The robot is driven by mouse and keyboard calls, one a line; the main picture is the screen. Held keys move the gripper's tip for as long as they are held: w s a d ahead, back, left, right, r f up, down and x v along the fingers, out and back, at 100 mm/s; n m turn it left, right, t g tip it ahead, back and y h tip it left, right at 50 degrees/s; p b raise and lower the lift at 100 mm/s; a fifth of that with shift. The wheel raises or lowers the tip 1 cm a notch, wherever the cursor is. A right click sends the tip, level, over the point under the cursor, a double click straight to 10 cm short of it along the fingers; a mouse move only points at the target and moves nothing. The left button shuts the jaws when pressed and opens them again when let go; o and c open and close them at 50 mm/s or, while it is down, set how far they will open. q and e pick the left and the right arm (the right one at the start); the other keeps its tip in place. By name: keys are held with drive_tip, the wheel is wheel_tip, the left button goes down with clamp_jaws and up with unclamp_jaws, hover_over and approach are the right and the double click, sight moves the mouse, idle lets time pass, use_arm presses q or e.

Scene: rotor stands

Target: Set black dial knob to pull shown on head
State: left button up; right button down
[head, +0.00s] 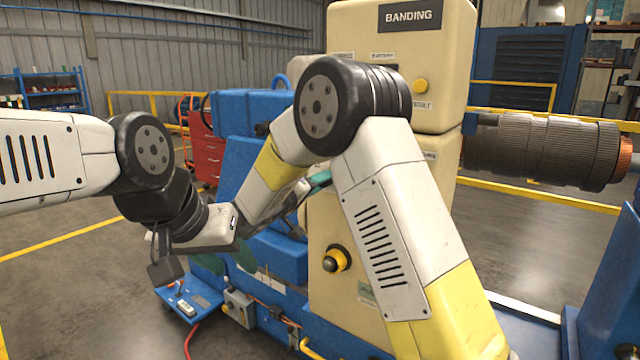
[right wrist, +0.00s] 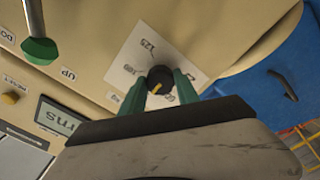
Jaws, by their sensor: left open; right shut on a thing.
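The knob is hidden in the head view behind my right arm. My left gripper (head: 228,262) is open and empty at the left, in front of the blue machine frame. The BANDING head (head: 405,75) stands behind my right arm.
A display (right wrist: 58,117) is partly cut off in the right wrist view, its text unclear. A grey rod with a green end (right wrist: 40,50) stands near the knob. A dark ribbed roll (head: 545,150) juts out at right. A yellow-ringed button (head: 336,260) is on the lower column.

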idle(0.3)
drive_tip(key=c, duration=0.9)
unclamp_jaws()
drive_tip(key=shift+s, duration=0.1)
drive_tip(key=v, duration=0.7)
drive_tip(key=shift+s+a, duration=0.25)
drive_tip(key=shift+f, duration=0.1)
